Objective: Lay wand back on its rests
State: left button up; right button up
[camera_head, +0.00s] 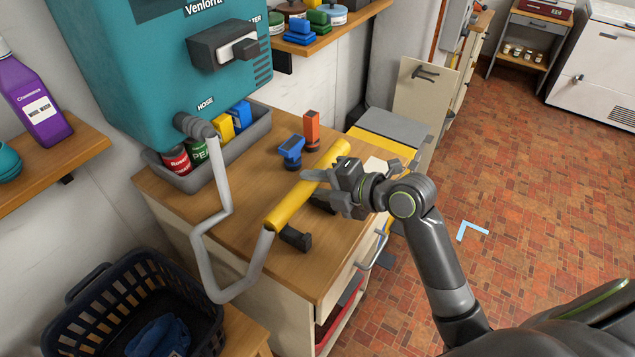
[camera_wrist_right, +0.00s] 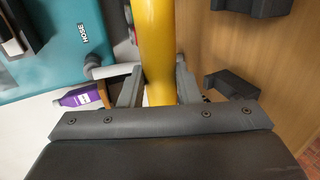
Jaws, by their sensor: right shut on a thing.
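The wand is a yellow tube (camera_head: 290,206) with a grey hose (camera_head: 206,232) at its near end. My right gripper (camera_head: 328,187) is shut on it around its middle; the wand also shows between the fingers in the right wrist view (camera_wrist_right: 155,45). Two dark rests are on the wooden counter: a near one (camera_head: 295,238) and a far one (camera_head: 322,204), partly hidden by the gripper. In the wrist view the near rest (camera_wrist_right: 232,84) and the far rest (camera_wrist_right: 252,6) appear right of the wand, apart from it. The wand appears raised; its exact height is unclear. My left gripper is not in view.
The hose hangs from a teal machine (camera_head: 150,75) and loops past the counter (camera_head: 240,190). A grey tray (camera_head: 242,142) holds cans and boxes. Blue (camera_head: 291,150) and orange (camera_head: 312,130) items stand beyond the wand. A dark basket (camera_head: 85,300) is at lower left.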

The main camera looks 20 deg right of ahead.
jog(key=shift+f+b, duration=2.55)
jog(key=shift+f, duration=1.4)
jog(key=o, duration=1)
jog(key=shift+o, duration=0.2)
jog(key=shift+d, duration=0.1)
jog(key=v, duration=1.7)
jog(key=shift+s, duration=0.15)
